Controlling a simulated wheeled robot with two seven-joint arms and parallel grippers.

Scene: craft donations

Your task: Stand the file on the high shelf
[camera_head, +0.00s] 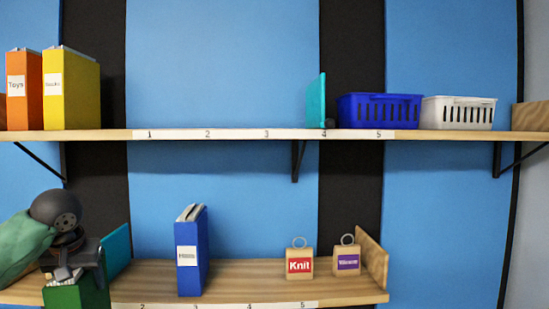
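A green file (80,297) with pale page edges at its top is at the bottom left, in front of the low shelf; its lower part is cut off by the picture. My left gripper (76,270) is over its top and appears shut on it, though the fingers are partly hidden. The high shelf (210,134) has numbered marks along its front edge. An orange file (24,105) and a yellow file (75,100) stand upright at its left end. A blue file (188,235) stands upright on the low shelf (240,275). My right gripper is not in view.
On the high shelf, a teal bookend (316,100) stands near mark 4, with a blue basket (380,110) and a white basket (458,113) to its right. Marks 1 to 3 are clear. Below stand another teal bookend (117,250) and tagged blocks, Knit (300,265) and purple-labelled (347,261).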

